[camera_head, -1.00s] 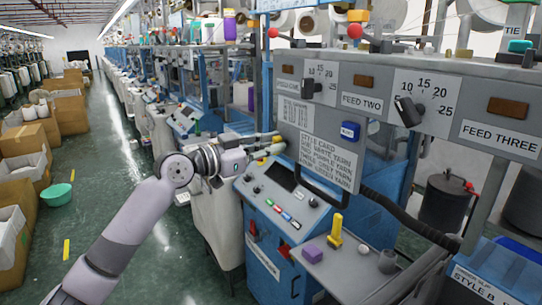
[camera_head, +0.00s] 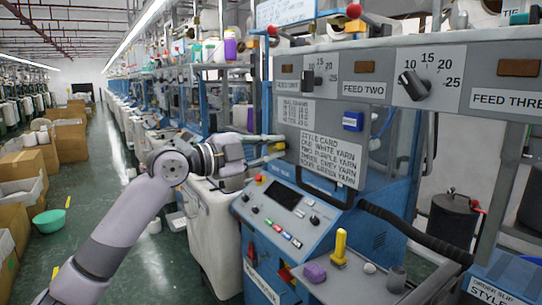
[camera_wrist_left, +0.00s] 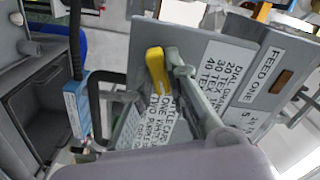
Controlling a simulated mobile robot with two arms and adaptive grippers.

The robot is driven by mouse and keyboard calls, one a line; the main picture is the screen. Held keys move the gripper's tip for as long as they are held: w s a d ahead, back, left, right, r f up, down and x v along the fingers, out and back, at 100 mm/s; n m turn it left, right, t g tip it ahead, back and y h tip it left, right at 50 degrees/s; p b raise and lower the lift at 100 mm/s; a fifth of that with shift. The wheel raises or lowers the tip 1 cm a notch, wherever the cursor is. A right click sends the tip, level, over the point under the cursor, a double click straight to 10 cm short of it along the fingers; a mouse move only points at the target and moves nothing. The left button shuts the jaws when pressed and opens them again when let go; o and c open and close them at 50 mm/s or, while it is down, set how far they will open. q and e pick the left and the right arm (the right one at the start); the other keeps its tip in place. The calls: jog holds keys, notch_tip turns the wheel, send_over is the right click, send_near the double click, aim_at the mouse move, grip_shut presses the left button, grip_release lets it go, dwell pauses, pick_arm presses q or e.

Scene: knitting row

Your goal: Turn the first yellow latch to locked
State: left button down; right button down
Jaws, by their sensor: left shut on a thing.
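A yellow latch (camera_head: 277,147) sits at the left edge of the grey machine panel, beside the style card. In the left wrist view the yellow latch (camera_wrist_left: 157,68) stands against the panel, its long arm pointing down in the picture. My left gripper (camera_head: 282,146) reaches the panel edge from the left and is shut on the latch. In the left wrist view its grey finger (camera_wrist_left: 184,72) lies close along the latch's right side; the other finger is hard to make out. My right gripper is not in view.
Feed dials, including a black knob (camera_head: 414,85), are on the panel's upper part. Boxes line the aisle at left.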

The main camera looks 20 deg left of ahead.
pick_arm(q)
jog(key=m, duration=0.2)
jog(key=m+b, duration=0.1)
jog(key=m, duration=0.1)
jog(key=shift+f+m, duration=0.2)
jog(key=shift+m, duration=0.2)
dwell(0.4)
jog(key=c, duration=1.6)
grip_release()
jog(key=shift+s, duration=0.1)
jog(key=v, duration=1.2)
